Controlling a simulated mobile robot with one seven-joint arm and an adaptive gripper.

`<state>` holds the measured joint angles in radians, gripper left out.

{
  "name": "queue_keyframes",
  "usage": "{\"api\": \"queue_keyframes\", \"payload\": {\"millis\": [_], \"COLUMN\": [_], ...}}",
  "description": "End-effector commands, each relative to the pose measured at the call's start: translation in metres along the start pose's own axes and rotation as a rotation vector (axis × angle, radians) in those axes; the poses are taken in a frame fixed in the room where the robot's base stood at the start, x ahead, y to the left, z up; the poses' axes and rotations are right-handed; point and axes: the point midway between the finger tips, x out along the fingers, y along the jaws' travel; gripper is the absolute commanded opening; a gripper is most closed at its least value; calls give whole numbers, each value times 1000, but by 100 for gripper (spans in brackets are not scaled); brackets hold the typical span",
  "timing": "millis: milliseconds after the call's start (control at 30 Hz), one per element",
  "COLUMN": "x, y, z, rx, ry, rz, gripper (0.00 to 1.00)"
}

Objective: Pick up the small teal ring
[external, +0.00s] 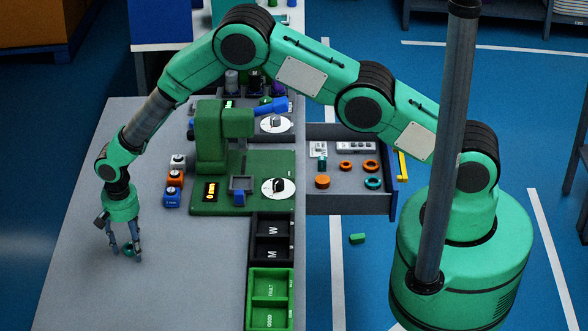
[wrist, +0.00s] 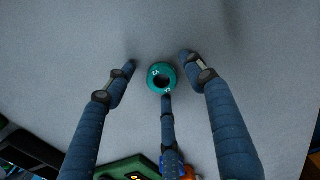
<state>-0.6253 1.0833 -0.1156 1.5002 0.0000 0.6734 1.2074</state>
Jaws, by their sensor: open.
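A small teal ring with white markings (wrist: 161,78) lies on the grey table in the wrist view. My gripper (wrist: 157,80) is open, with two blue fingers to either side of the ring and a third below it in the picture. The third fingertip is very close to the ring; whether it touches is unclear. In the external view my gripper (external: 124,250) points down low over the left part of the table, and its fingers mostly hide the ring. Another teal ring (external: 373,182) lies in the open drawer.
The open drawer (external: 350,207) also holds orange rings. A green machine (external: 210,140) stands on the table, with several small coloured blocks (external: 173,180) at its left. Black bins (external: 270,240) and green bins (external: 270,290) line the right edge. The table around my gripper is clear.

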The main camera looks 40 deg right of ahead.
Motion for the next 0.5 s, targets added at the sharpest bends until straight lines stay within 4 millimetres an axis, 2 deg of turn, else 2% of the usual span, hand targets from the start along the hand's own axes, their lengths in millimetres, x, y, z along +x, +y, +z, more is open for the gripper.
{"api": "queue_keyframes", "payload": {"millis": [400, 433, 500], "x": [0, 0, 0], "y": [0, 0, 0], "z": [0, 0, 0], "rx": [0, 0, 0], "ry": [0, 0, 0], "rz": [0, 0, 0], "gripper": [54, 50, 36]}}
